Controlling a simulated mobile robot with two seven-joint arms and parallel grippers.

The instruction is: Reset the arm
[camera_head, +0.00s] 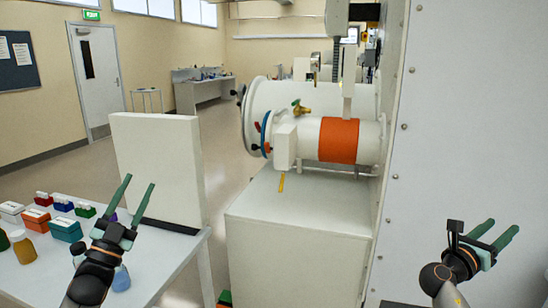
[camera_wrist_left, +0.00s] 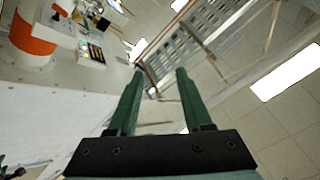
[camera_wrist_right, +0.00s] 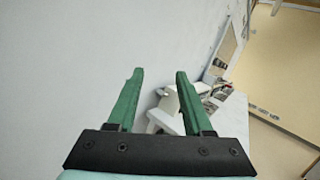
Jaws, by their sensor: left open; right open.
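My left gripper (camera_head: 134,203) is raised above the right part of the side table, in front of the white upright panel. Its two green fingers are apart and point up, and nothing is between them; they also show in the left wrist view (camera_wrist_left: 158,88). My right gripper (camera_head: 497,234) is at the lower right, in front of the large white wall panel. Its green fingers are apart and empty, pointing up and right; they also show in the right wrist view (camera_wrist_right: 158,88). Neither gripper visibly touches anything.
The table (camera_head: 165,262) at left carries bottles, several coloured boxes and the white upright panel (camera_head: 157,168). A white cabinet (camera_head: 295,250) bears a cylindrical chamber with an orange band (camera_head: 338,140). A white wall (camera_head: 468,120) fills the right. Open floor (camera_head: 222,160) lies between table and cabinet.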

